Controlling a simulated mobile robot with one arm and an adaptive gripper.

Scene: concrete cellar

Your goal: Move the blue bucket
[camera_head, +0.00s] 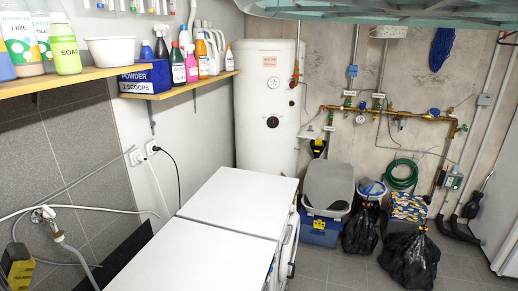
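A blue bucket (371,187) with a pale rim stands on the floor near the back wall, right of centre. A black bag (360,232) in front of it hides its lower part. To its left stands a larger blue bin (319,232) with a grey top and a yellow label. To its right is a patterned blue and yellow container (408,207). What is inside the bucket is too small to tell. My gripper is not in view.
White appliances (217,240) fill the lower middle. Another black bag (410,262) sits on the right floor. A white boiler (268,105), wall pipes (400,113) and a coiled green hose (401,174) stand behind. Grey floor (345,270) is clear at the front right.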

